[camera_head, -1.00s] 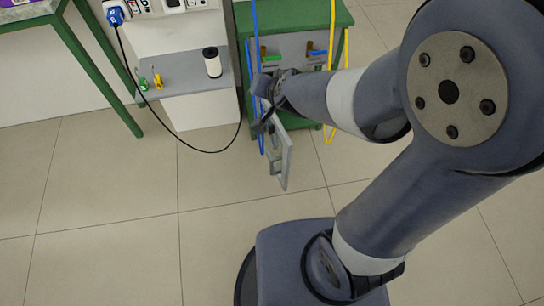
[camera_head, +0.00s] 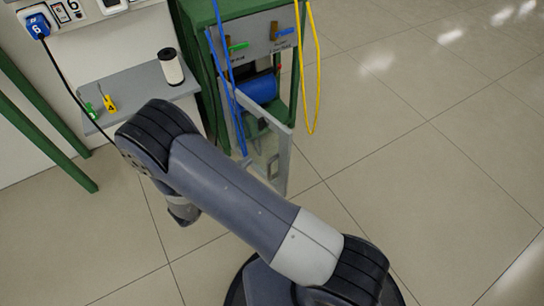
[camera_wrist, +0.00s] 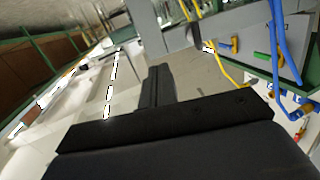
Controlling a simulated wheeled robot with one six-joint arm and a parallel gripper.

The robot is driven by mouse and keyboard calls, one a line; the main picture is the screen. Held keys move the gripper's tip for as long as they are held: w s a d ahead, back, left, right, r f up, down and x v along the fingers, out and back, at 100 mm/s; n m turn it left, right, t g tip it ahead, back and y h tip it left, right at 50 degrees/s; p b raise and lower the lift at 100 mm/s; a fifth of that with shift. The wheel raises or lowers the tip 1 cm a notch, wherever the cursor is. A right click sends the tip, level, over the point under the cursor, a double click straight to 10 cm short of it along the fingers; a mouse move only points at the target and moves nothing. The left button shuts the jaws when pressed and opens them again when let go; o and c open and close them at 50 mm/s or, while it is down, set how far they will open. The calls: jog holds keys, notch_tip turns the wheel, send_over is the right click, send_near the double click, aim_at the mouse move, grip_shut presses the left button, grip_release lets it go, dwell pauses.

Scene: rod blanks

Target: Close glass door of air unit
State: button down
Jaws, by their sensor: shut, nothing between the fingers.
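The air unit is a green-framed cabinet (camera_head: 200,50) with a grey valve panel (camera_head: 255,40) at the top centre of the head view. Its glass door, a clear pane in a grey frame (camera_head: 283,160), stands open, swung out toward me below the panel. My arm crosses in front of the door's lower left part, with its wrist end left of the door. In the wrist view my gripper (camera_wrist: 158,72) is shut and empty. The valve panel (camera_wrist: 240,38) shows at the upper right there. Contact with the door cannot be seen.
Blue hoses (camera_head: 226,75) hang at the door's left side and a yellow hose (camera_head: 316,90) at its right. A blue cylinder (camera_head: 257,88) sits inside the unit. The floor to the right is clear.

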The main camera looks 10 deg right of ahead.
aim_at(286, 141)
jog(key=shift+g+h, duration=0.3)
jog(key=shift+h, duration=0.4)
jog(key=b+x, duration=0.1)
jog(key=x, duration=0.3)
jog(key=f+b+x, duration=0.1)
jog(key=x, duration=0.3)
jog(key=s+b+x, duration=0.1)
jog(key=x, duration=0.3)
jog(key=shift+w+d+f, duration=0.1)
jog(key=shift+d+f, duration=0.1)
jog(key=shift+d, duration=0.5)
jog(key=shift+d, duration=0.15)
